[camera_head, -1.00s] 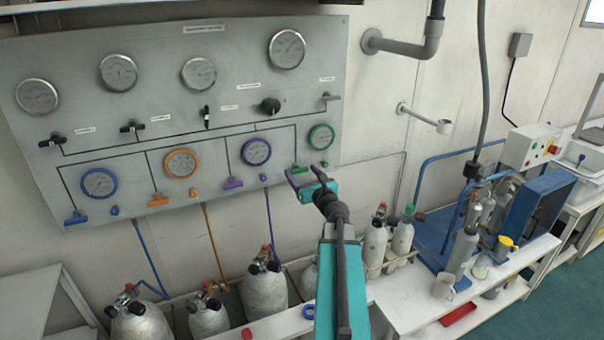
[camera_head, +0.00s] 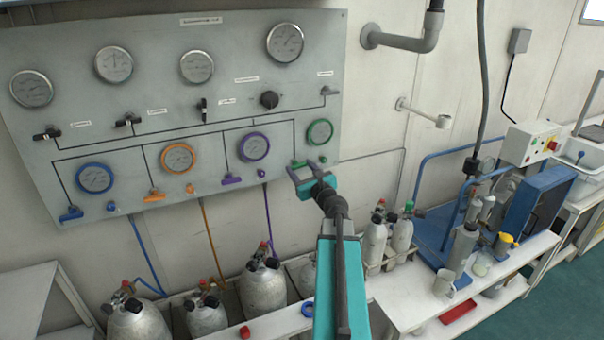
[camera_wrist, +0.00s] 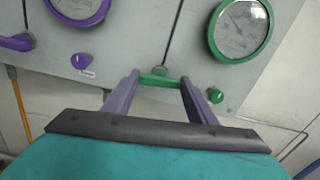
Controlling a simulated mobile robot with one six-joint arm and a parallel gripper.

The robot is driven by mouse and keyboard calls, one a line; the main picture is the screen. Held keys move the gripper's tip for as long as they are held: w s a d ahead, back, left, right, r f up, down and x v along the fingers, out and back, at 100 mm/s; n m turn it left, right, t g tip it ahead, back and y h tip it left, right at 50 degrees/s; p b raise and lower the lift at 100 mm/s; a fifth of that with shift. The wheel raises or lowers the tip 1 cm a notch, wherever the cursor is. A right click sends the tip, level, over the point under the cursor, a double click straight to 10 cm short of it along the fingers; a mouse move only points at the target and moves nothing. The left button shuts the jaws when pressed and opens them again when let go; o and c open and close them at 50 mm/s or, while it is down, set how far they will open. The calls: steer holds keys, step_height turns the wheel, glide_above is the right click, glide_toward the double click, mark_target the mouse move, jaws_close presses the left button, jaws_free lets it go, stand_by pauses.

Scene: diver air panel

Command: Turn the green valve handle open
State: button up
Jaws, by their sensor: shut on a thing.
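The green valve handle (camera_wrist: 160,81) is a short bar at the lower right of the grey panel, below the green-rimmed gauge (camera_head: 320,132). In the wrist view the bar lies crosswise to the dark pipe line above it. My gripper (camera_wrist: 158,86) has one purple-grey finger at each end of the bar and is shut on it. In the head view my gripper (camera_head: 306,165) reaches up to the panel from below and partly hides the handle. A small green knob (camera_wrist: 214,96) sits just right of the right finger.
The purple handle (camera_head: 231,181) and purple knob (camera_wrist: 81,61) are to the left, with orange and blue ones further left. Gas cylinders (camera_head: 263,285) stand below the panel. A white bench (camera_head: 400,300) runs to the right.

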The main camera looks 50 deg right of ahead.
steer(key=n+b, duration=1.4)
steer(key=b, duration=0.5)
steer(key=shift+f, duration=0.15)
steer(key=shift+n, duration=0.3)
steer(key=o, duration=1.1)
steer(key=shift+c, duration=0.2)
